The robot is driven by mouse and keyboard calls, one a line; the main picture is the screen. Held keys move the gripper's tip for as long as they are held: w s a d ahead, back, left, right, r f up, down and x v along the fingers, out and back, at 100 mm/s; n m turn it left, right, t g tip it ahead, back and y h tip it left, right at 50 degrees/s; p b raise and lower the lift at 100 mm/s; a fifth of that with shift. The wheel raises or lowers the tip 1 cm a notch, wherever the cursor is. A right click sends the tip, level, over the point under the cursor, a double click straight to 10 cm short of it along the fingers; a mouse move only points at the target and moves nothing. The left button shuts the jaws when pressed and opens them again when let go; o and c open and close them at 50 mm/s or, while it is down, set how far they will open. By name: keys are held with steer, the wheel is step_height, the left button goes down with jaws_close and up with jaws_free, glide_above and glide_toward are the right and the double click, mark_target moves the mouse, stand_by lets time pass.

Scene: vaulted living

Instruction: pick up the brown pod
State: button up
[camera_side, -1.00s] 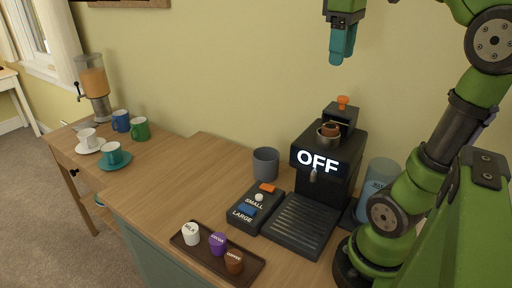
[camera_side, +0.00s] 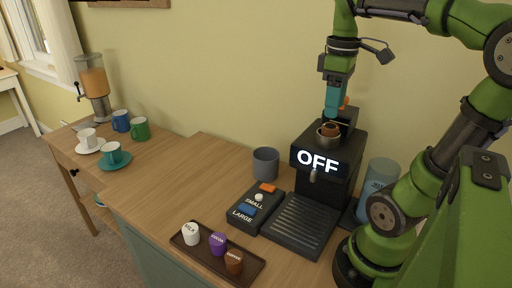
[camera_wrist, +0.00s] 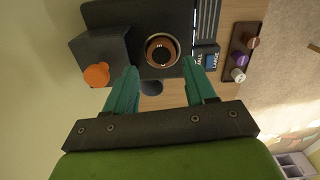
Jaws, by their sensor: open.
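A brown pod (camera_side: 329,130) sits in the round metal holder on top of the black coffee machine (camera_side: 328,182); it also shows in the wrist view (camera_wrist: 160,52). Another brown pod (camera_side: 234,262), labelled COFFEE, stands on the dark tray (camera_side: 205,257) at the front. My gripper (camera_side: 333,110), with teal fingers, points down just above the machine's holder and is open and empty. In the wrist view, the fingertips (camera_wrist: 161,72) are spread to either side of the holder, a little nearer than the pod. They seem apart from it.
The machine's raised lid with an orange knob (camera_wrist: 96,74) stands close beside the fingers. The machine display reads OFF. A white pod (camera_side: 191,233) and a purple pod (camera_side: 217,243) share the tray. A grey cup (camera_side: 265,163) and a button box (camera_side: 256,207) stand left of the machine.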

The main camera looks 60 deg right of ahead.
mark_target(331, 126)
step_height(331, 126, down, 5)
steer(key=shift+f, duration=0.1)
steer(key=shift+c, duration=0.3)
steer(key=c, duration=0.7)
